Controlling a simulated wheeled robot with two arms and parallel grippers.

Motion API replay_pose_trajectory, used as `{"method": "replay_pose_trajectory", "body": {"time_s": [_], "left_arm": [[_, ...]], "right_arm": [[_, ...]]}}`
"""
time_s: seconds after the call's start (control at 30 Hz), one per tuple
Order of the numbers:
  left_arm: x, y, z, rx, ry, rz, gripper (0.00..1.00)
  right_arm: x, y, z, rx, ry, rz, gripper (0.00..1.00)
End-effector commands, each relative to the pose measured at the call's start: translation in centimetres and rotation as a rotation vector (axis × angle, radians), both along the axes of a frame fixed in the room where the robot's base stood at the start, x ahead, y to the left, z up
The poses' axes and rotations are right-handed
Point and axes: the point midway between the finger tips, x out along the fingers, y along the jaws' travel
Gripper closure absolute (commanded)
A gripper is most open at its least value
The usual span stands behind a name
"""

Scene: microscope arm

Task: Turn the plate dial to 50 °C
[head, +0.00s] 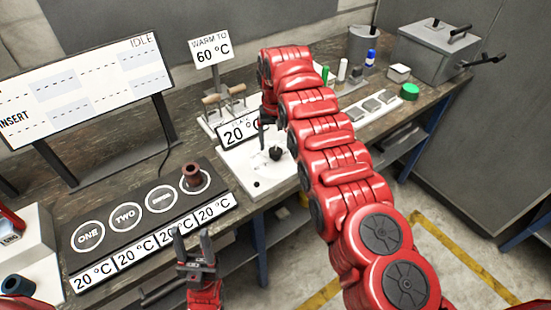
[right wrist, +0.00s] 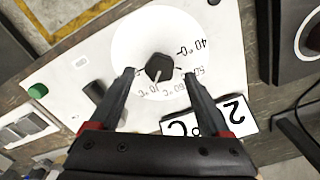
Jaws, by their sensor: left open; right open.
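The plate dial is a black knob (right wrist: 159,67) on a white round scale, seen from above in the right wrist view. A white mark on it points towards the picture's bottom; the scale numbers are inverted and partly hidden. The knob also shows in the head view (head: 276,153) on the white plate unit (head: 258,186). My right gripper (right wrist: 160,74) is open, one finger on each side of the knob, with gaps visible. The unit's display (head: 238,131) reads 20 °C, partly covered by my right arm. My left gripper (head: 192,236) is open and empty before the bench.
A sign (head: 211,51) reads WARM TO 60 °C. A black rack (head: 140,222) with numbered rings holds a brown piece (head: 192,175). A monitor (head: 80,95) reads IDLE. A grey box (head: 437,50) and a green-topped item (head: 409,91) stand at the right.

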Motion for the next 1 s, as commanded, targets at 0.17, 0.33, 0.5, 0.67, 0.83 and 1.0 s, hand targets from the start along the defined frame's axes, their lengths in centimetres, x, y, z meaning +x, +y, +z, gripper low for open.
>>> {"method": "replay_pose_trajectory", "body": {"time_s": [0.17, 0.33, 0.5, 0.67, 0.83, 1.0], "left_arm": [[0.0, 0.0, 0.4, 0.000, -0.001, 0.000, 0.50], [0.0, 0.0, 0.4, 0.000, -0.001, 0.000, 0.50], [0.0, 0.0, 0.4, 0.000, -0.001, 0.000, 0.50], [0.0, 0.0, 0.4, 0.000, -0.001, 0.000, 0.50], [0.0, 0.0, 0.4, 0.000, -0.001, 0.000, 0.50], [0.0, 0.0, 0.4, 0.000, -0.001, 0.000, 0.50]], "right_arm": [[-0.1, 0.0, -2.1, -0.002, 0.005, 0.001, 0.19], [-0.1, 0.0, -2.4, -0.001, 0.004, 0.000, 0.19], [-0.1, 0.0, -2.4, -0.001, 0.003, 0.000, 0.32], [-0.1, 0.0, -2.4, -0.001, 0.003, 0.000, 0.61], [-0.1, 0.0, -2.4, -0.001, 0.003, 0.000, 0.92], [-0.1, 0.0, -2.4, -0.001, 0.003, 0.002, 1.00]]}}
